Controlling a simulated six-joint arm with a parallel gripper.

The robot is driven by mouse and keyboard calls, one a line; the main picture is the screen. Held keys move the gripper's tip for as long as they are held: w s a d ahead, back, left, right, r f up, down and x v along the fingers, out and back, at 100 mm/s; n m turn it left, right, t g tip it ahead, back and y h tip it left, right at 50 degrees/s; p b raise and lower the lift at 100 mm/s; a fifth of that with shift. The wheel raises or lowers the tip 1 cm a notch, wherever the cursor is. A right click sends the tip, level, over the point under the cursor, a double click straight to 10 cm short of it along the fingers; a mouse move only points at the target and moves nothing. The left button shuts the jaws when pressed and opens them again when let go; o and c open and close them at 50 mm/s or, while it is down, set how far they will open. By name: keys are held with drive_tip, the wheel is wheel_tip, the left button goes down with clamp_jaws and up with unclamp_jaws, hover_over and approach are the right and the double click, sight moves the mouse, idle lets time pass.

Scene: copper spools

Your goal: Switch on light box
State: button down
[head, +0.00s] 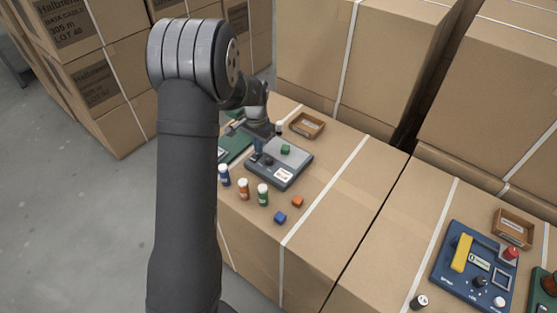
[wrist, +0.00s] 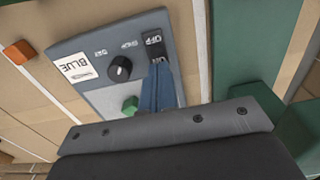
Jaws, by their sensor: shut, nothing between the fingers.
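The light box (head: 272,176) is a grey box on the cardboard carton in the head view. In the wrist view its grey face (wrist: 75,48) shows a black dial (wrist: 120,67), a BLUE label (wrist: 74,68) and a black switch (wrist: 154,42) with OFF readable. A green cube (head: 285,149) rests on its pale panel (wrist: 104,98); the cube also shows in the wrist view (wrist: 130,104). My gripper (wrist: 158,66) is shut and empty, its blue fingertips at the lower end of the switch, covering part of it. Contact and whether the panel is lit cannot be told.
Blue (head: 223,175), orange (head: 243,189) and green (head: 263,195) vials stand in front of the box. A blue cube (head: 280,217) and an orange cube (head: 297,202) lie nearby. A cardboard tray (head: 307,124) is behind. A blue control box (head: 452,282) sits far right.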

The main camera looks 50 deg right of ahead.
drive_tip(key=shift+f, duration=0.6)
drive_tip(key=shift+r, duration=3.5)
wheel_tip(320, 180, down, 7)
drive_tip(key=shift+f, duration=0.1)
